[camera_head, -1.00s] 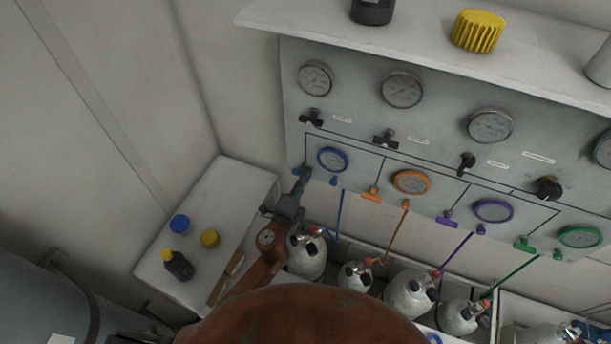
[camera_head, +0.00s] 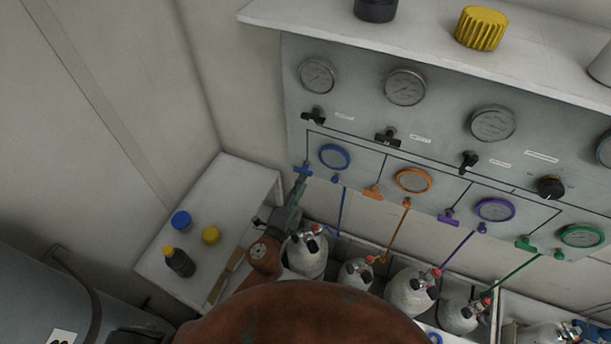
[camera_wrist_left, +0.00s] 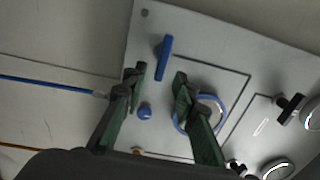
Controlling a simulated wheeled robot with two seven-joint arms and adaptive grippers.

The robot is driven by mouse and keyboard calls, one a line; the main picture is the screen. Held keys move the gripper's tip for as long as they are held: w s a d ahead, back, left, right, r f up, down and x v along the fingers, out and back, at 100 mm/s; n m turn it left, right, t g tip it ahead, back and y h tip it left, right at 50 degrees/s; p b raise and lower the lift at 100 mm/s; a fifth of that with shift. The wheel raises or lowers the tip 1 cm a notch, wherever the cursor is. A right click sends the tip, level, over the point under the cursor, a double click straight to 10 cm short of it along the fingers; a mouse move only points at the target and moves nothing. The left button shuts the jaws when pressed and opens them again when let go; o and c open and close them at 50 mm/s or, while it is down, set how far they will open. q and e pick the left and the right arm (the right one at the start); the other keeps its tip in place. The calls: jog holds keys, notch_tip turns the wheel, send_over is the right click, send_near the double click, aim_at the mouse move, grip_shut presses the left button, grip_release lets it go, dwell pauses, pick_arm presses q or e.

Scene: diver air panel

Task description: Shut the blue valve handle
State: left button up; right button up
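The blue valve handle (camera_head: 303,171) is a small bar at the lower left of the grey panel, left of the blue-ringed gauge (camera_head: 334,157). It also shows in the left wrist view as a long blue bar (camera_wrist_left: 165,58), lying crosswise to the dark line that meets it. My left gripper (camera_head: 299,186) is just below the handle in the head view. In the left wrist view its two green fingers (camera_wrist_left: 158,80) are apart with nothing between the tips, and the handle shows just beyond them. I cannot tell whether they touch it. My right gripper is out of view.
Orange (camera_head: 373,193), purple (camera_head: 447,219) and green (camera_head: 524,243) handles line the panel to the right. Grey cylinders (camera_head: 410,293) stand below. A side bench (camera_head: 225,180) holds a bottle (camera_head: 179,262) and caps. A shelf (camera_head: 330,22) juts out above.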

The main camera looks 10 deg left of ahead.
pick_arm(q)
jog(key=v, duration=0.6)
jog(key=shift+s, duration=0.3)
jog(key=shift+a, duration=0.1)
